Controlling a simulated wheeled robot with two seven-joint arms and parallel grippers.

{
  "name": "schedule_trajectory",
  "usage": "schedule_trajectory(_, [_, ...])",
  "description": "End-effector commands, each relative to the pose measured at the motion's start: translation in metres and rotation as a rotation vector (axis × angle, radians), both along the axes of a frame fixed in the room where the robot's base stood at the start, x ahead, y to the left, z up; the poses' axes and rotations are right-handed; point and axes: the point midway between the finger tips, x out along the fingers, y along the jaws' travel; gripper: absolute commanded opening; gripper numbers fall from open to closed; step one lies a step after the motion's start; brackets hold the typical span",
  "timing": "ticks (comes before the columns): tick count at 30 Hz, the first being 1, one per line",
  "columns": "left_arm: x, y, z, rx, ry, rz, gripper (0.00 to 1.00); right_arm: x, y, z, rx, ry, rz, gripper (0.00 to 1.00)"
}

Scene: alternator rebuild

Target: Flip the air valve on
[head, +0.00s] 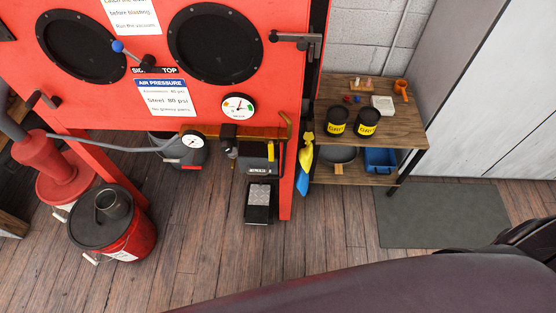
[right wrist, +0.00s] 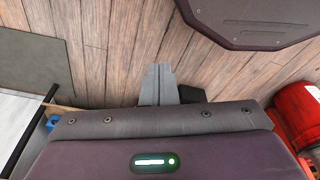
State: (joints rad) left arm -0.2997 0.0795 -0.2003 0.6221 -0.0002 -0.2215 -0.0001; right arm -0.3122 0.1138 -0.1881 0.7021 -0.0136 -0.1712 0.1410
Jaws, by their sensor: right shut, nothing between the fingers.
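The red blasting cabinet (head: 130,25) fills the upper left of the head view. A lever with a blue ball knob (head: 118,46) sticks out of its front, above a partly covered dark label. A round pressure gauge (head: 238,107) is lower right on the front. Below it are a dark fitting (head: 229,140) and a brass-coloured pipe (head: 289,128). I cannot tell which part is the air valve. My right gripper (right wrist: 158,72) shows in the right wrist view, shut and empty over the floor, apart from the cabinet fittings. My left gripper is not in view.
A foot pedal (head: 259,202) and a red bucket (head: 112,235) stand on the plank floor. A wooden shelf (head: 385,150) with black grit tubs (head: 336,121) stands right of the cabinet. A grey mat (head: 440,218) lies before it.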

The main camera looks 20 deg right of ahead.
Motion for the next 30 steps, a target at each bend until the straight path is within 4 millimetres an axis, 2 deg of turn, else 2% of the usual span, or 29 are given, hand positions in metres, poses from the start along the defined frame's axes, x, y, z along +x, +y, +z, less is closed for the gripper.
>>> schedule_trajectory(1, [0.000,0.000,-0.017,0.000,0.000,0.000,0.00,0.026,-0.010,-0.007,0.018,-0.067,-0.065,0.00])
schedule_trajectory(2, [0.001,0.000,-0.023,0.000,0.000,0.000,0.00,0.041,-0.014,-0.006,0.038,-0.111,-0.112,0.00])
schedule_trajectory(5, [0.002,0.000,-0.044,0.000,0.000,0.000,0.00,0.101,-0.029,0.005,0.131,-0.275,-0.282,0.00])
schedule_trajectory(7, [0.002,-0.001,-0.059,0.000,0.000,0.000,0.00,0.142,-0.037,0.021,0.225,-0.388,-0.393,0.00])
schedule_trajectory(9, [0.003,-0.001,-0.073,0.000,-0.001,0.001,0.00,0.180,-0.043,0.041,0.335,-0.491,-0.491,0.00])
schedule_trajectory(11, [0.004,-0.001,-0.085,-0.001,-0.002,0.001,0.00,0.209,-0.045,0.062,0.445,-0.568,-0.562,0.00])
schedule_trajectory(15, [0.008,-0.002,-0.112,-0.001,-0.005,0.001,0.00,0.266,-0.043,0.119,0.742,-0.700,-0.687,0.00])
schedule_trajectory(19, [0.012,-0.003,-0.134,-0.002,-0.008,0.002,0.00,0.298,-0.030,0.177,1.033,-0.742,-0.743,0.00])
schedule_trajectory(24, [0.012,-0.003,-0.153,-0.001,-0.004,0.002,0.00,0.314,-0.009,0.237,1.330,-0.704,-0.757,0.00])
schedule_trajectory(27, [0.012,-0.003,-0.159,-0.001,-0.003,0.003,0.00,0.316,0.000,0.260,1.434,-0.671,-0.755,0.00])
schedule_trajectory(30, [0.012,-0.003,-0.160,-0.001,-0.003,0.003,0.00,0.317,0.005,0.271,1.486,-0.649,-0.752,0.00])
